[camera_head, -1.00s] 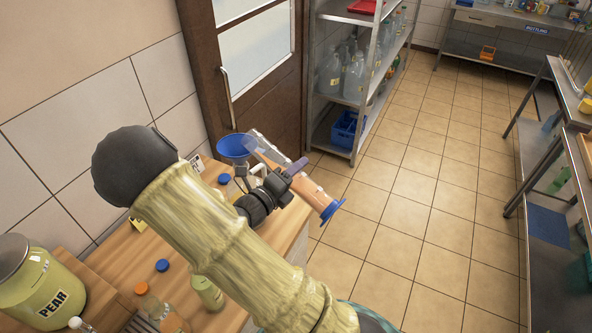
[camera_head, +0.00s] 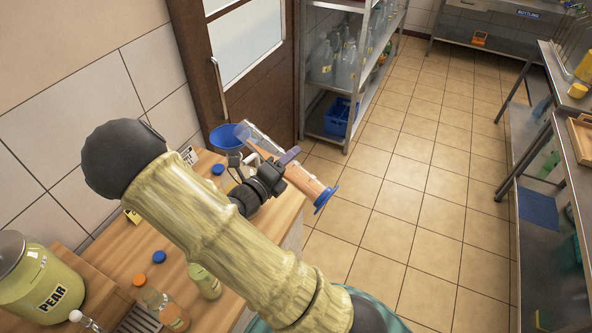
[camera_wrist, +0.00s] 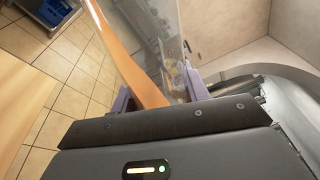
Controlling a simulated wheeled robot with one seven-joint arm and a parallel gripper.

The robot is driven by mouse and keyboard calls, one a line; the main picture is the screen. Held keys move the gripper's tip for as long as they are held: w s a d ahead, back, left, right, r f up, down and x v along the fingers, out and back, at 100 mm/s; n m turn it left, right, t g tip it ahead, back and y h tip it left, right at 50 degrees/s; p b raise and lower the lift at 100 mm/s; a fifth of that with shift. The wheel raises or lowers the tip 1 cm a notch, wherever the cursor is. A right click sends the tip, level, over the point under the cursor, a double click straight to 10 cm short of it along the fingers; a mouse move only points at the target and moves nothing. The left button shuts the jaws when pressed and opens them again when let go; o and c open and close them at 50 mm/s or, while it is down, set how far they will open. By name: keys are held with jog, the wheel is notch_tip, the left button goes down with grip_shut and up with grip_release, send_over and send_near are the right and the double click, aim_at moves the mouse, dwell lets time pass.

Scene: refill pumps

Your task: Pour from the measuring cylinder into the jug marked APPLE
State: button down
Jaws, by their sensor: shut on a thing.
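My gripper (camera_head: 270,168) is shut on the measuring cylinder (camera_head: 305,181), a clear tube with orange-brown liquid and a blue foot. In the wrist view the cylinder (camera_wrist: 166,45) stands between my purple fingers (camera_wrist: 160,95), with the liquid lying along one side. I cannot make out a jug marked APPLE; my arm hides part of the counter.
A jug marked PEAR (camera_head: 40,285) stands on the wooden counter (camera_head: 120,262) at lower left. Bottles (camera_head: 165,308) with loose caps are near it. The tiled floor (camera_head: 420,200) is clear.

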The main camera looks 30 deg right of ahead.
jog(key=shift+r+n+p, duration=0.3)
jog(key=shift+r+p, duration=0.35)
jog(key=shift+p, duration=0.4)
jog(key=shift+s+r+n+p, duration=0.1)
jog(key=shift+r+n+p, duration=0.45)
jog(key=shift+p, duration=0.75)
jog(key=shift+r, duration=0.15)
jog(key=shift+r+n+p, duration=0.45)
jog(key=shift+r+p, duration=0.05)
jog(key=shift+p, duration=0.8)
